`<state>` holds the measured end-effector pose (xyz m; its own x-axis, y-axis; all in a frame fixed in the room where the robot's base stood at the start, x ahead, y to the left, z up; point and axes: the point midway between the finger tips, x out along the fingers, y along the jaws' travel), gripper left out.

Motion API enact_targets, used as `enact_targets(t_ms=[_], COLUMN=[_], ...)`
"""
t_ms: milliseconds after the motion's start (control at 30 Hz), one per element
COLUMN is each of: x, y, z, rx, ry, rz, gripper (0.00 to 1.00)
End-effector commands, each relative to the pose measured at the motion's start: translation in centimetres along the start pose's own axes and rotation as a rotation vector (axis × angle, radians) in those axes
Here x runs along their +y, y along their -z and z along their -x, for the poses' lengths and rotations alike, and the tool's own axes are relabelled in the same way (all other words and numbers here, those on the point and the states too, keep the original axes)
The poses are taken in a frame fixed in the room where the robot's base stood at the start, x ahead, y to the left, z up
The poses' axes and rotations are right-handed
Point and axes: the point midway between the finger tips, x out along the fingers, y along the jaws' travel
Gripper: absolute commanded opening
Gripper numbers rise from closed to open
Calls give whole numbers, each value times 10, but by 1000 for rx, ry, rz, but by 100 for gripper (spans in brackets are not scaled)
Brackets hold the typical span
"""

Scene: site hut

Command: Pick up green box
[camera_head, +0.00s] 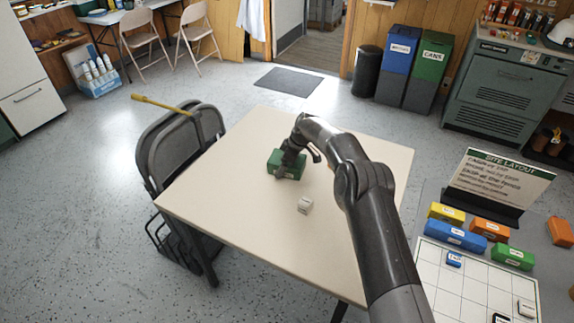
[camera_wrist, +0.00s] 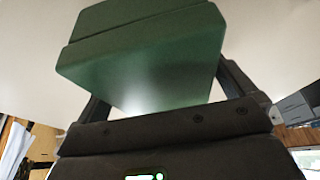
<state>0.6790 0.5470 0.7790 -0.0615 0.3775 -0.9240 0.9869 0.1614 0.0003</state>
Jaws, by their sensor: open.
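A green box (camera_head: 291,158) with a darker lid line sits on the cream table, near its far side. My gripper (camera_head: 284,170) reaches down over it from the arm on the right. In the wrist view, the green box (camera_wrist: 145,60) fills the upper middle, close to my gripper (camera_wrist: 165,95). A finger shows at each side of the box, and the jaws are open. The box partly hides the left finger. The fingertips are hidden, so contact cannot be told.
A small whitish block (camera_head: 304,205) stands on the table (camera_head: 225,195) nearer the front. A folded dark chair (camera_head: 180,145) leans at the left edge. At right, a white grid board (camera_head: 465,285) lies near yellow, blue, orange and green boxes (camera_head: 513,257) and a sign (camera_head: 497,180).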

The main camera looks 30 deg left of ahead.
Motion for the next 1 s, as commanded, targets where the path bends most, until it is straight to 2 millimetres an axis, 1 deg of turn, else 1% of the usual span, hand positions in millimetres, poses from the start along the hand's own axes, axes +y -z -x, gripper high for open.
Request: enact_targets(t_ms=[567, 1000], x=[0, 0], y=[-2, -2], z=[-4, -4], rx=[0, 0], ry=[0, 0], rz=[0, 0], gripper=[100, 64])
